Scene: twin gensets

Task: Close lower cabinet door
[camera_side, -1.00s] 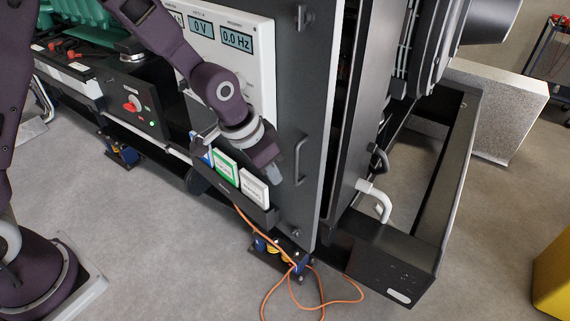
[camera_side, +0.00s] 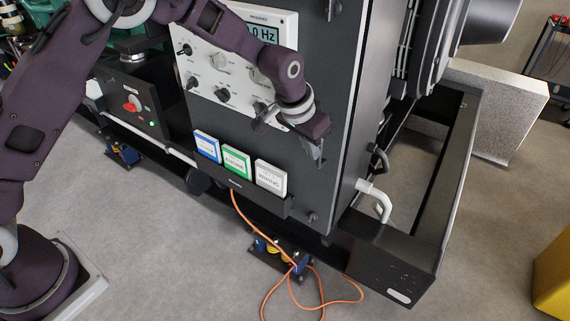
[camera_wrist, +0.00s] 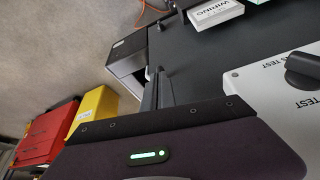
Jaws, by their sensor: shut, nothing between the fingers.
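The cabinet door (camera_side: 312,180) is a tall dark grey panel in the side view. It carries a white control panel and lies against the cabinet body (camera_side: 350,140) with no clear gap along its right edge. My gripper (camera_side: 318,151) is shut and empty at the door's front face near its right edge, beside the door handle (camera_side: 331,173), which it partly hides. Whether the fingertips touch the door cannot be told. In the wrist view, the gripper fingers (camera_wrist: 160,92) show over the dark door face (camera_wrist: 200,65).
A pocket on the door holds blue, green and white binders (camera_side: 238,163). An orange cable (camera_side: 320,305) lies on the floor below. A black base frame (camera_side: 390,255) with a white pipe (camera_side: 380,200) extends right. A yellow object (camera_side: 553,270) stands at far right.

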